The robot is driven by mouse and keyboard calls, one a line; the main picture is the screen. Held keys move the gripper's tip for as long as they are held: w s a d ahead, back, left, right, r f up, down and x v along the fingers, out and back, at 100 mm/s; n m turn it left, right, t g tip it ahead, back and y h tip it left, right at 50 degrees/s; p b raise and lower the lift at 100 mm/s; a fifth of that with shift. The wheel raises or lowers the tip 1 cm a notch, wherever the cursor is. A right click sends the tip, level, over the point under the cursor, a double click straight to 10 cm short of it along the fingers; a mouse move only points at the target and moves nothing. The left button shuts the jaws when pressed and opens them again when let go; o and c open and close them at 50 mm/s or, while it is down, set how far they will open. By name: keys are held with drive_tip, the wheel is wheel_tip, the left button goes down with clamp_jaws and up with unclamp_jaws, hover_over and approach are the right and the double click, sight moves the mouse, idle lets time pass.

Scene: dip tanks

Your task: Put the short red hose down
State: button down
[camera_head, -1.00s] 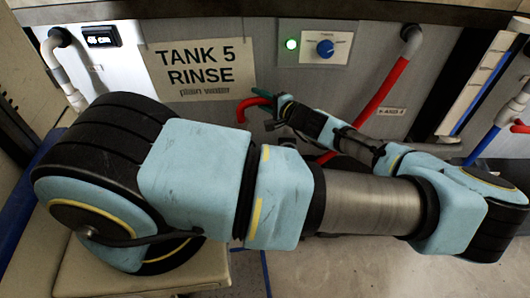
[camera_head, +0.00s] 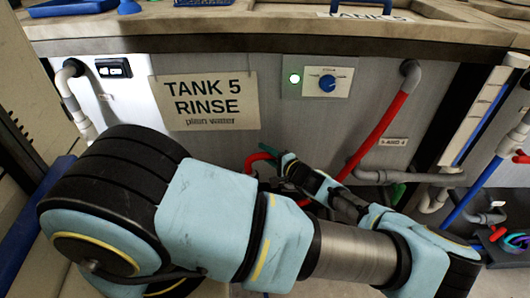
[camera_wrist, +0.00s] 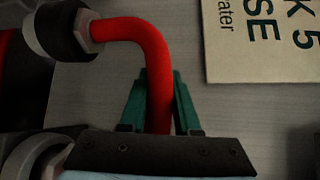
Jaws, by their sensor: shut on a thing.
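The short red hose (camera_head: 261,157) is a bent red tube in front of the tank 5 panel, below the rinse sign. My gripper (camera_head: 285,162) is at its right in the head view. The wrist view shows the hose (camera_wrist: 146,50) bending down between the green fingers of my gripper (camera_wrist: 160,100), which are shut on it. One end of the hose meets a dark collar with a hex nut (camera_wrist: 88,30) at upper left. Its other end is hidden behind the gripper body.
A "TANK 5 RINSE" sign (camera_head: 205,101) is on the panel. A control box (camera_head: 320,82) with a green light and blue knob sits right of it. A longer red hose (camera_head: 388,122) runs down at the right. The counter edge (camera_head: 270,46) is above.

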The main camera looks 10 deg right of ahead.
drive_tip(key=shift+f, duration=0.1)
drive_tip(key=c, duration=0.6)
unclamp_jaws()
